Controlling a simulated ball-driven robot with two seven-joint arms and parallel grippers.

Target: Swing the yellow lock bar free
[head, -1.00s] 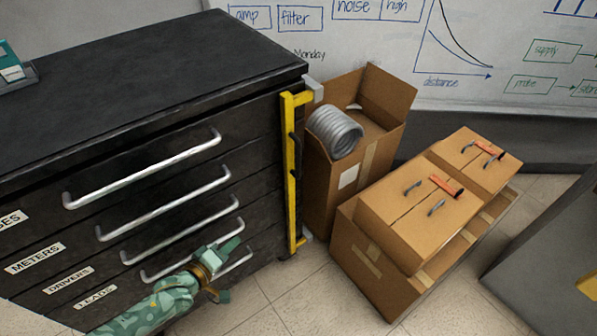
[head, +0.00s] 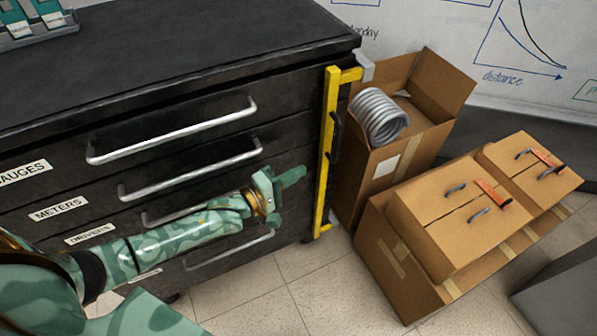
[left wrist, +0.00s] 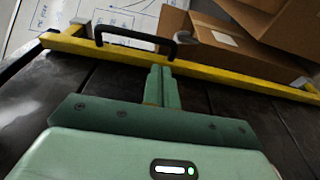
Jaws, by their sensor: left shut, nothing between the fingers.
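The yellow lock bar (head: 327,150) stands upright along the right front edge of the black drawer cabinet, with a short arm at its top reaching a grey bracket (head: 366,70). A black handle (head: 336,137) sits on the bar. My left gripper (head: 292,177) is in front of the drawers, just left of the bar, shut and empty. In the left wrist view its closed fingers (left wrist: 161,84) point toward the yellow bar (left wrist: 230,76) by the black handle (left wrist: 135,38). I cannot tell whether they touch it. My right gripper is out of view.
The black cabinet (head: 150,60) has labelled drawers with long silver handles. Right of the bar stands an open carton (head: 400,165) with a grey coil (head: 379,117). Closed cartons (head: 450,215) with handles stand further right. Tiled floor (head: 290,285) is clear in front.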

